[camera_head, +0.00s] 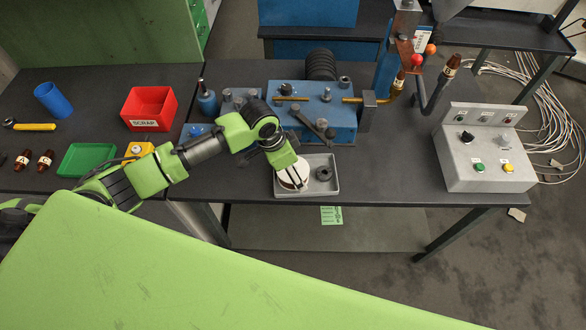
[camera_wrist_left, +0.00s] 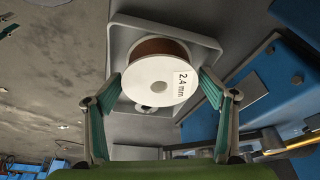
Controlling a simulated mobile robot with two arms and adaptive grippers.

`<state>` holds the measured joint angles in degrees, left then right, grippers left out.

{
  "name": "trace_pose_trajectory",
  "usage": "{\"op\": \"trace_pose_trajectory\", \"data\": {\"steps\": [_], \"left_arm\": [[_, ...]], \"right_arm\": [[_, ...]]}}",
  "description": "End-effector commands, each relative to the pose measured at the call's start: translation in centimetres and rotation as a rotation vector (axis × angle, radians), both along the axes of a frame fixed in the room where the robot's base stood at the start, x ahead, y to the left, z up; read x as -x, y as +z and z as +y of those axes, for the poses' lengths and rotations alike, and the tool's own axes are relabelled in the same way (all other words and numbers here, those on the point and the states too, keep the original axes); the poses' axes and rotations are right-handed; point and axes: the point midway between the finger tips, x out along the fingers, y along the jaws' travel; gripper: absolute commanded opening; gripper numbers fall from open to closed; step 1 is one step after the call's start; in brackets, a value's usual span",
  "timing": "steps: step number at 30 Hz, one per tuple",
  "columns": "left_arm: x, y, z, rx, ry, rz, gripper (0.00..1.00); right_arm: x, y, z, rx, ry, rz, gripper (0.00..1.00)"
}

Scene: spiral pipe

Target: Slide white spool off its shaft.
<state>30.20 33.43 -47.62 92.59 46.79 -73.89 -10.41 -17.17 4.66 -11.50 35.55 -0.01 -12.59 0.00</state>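The white spool (camera_head: 291,176), with brown winding behind its white flange, is over the grey tray (camera_head: 333,187) on the dark bench. In the left wrist view the spool (camera_wrist_left: 160,84) shows its face with a "2.4 mm" label and a centre hole. My left gripper (camera_head: 299,184) is at the spool. Its fingers (camera_wrist_left: 160,85) stand on either side of the flange, at or very near its edges; I cannot tell if they press on it. I cannot tell if the spool rests on the tray floor. No shaft is seen through it. My right gripper is not in view.
A dark ring (camera_head: 323,174) lies in the tray's right side. The blue machine (camera_head: 310,112) with brass rods stands just behind the tray. A grey control box (camera_head: 484,150) stands to the right. The red scrap bin (camera_head: 150,105) and green tray (camera_head: 87,160) are left. Bench between tray and control box is clear.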

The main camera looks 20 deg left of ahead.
Motion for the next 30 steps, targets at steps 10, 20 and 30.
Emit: {"op": "trace_pose_trajectory", "data": {"steps": [10, 20, 30], "left_arm": [[0.6, 1.8, 0.6, -0.003, -0.002, 0.004, 0.77], [1.7, 8.5, 2.1, -0.002, -0.001, -0.003, 0.77], [2.4, 11.4, 2.7, -0.001, 0.0, 0.001, 0.77]], "right_arm": [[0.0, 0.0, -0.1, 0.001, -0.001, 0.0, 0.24], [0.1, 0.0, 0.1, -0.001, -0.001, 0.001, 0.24], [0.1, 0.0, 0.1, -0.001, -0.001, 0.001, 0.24]]}}
